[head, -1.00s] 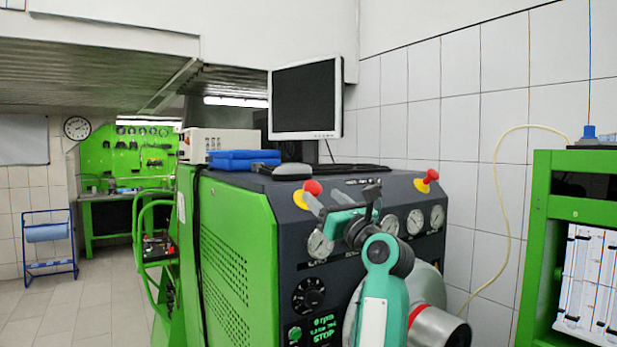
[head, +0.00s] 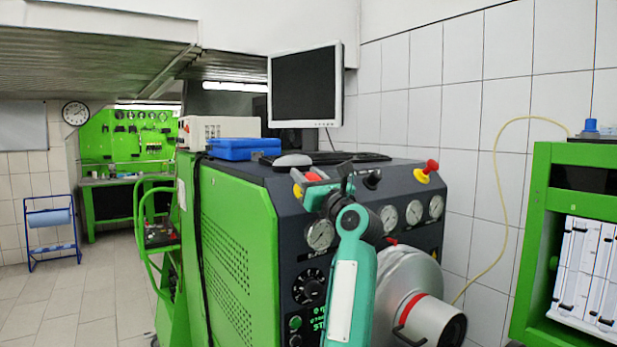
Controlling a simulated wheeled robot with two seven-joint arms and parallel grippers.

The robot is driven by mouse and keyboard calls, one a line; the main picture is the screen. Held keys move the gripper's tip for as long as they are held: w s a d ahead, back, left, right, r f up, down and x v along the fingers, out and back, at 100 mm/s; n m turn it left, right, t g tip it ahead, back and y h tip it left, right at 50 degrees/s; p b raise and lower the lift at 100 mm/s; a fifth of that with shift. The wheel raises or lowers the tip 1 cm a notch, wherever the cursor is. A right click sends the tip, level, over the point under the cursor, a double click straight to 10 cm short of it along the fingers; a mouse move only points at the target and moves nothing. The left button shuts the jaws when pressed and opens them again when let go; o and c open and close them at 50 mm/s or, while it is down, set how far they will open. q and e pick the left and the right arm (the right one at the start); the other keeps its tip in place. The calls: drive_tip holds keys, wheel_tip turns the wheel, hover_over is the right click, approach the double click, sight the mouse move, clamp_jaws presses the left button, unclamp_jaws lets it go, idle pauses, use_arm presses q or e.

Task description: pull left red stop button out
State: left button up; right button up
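The left red stop button (head: 311,174) sits on a yellow base (head: 297,191) at the top left of the dark control panel. It is partly hidden behind my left gripper (head: 322,174). That gripper's two fingers are spread, one on each side of the red cap in the picture. I cannot tell whether they touch it. A second red button (head: 431,166) on a yellow base stands at the panel's top right, clear of my arm. My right gripper is not in view.
A black knob (head: 372,179) and round gauges (head: 414,212) are close to my arm. A monitor (head: 306,90), a blue case (head: 244,149) and a mouse (head: 292,160) are on the bench top. A silver cylinder (head: 436,325) sticks out at lower right.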

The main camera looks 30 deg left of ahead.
use_arm(q)
clamp_jaws()
drive_tip(key=shift+s+d+r, duration=0.2)
drive_tip(key=shift+d+r, duration=0.3)
drive_tip(key=shift+r, duration=0.15)
drive_tip(key=o, duration=0.9)
unclamp_jaws()
drive_tip(key=shift+d, duration=0.1)
drive_tip(key=shift+f, duration=0.1)
drive_tip(key=shift+d+f+b, duration=0.15)
drive_tip(key=shift+b, duration=0.2)
drive_tip(key=b+v, duration=0.5)
drive_tip(key=v, duration=0.8)
drive_tip(key=shift+s+d, duration=0.15)
drive_tip(key=shift+s, duration=0.05)
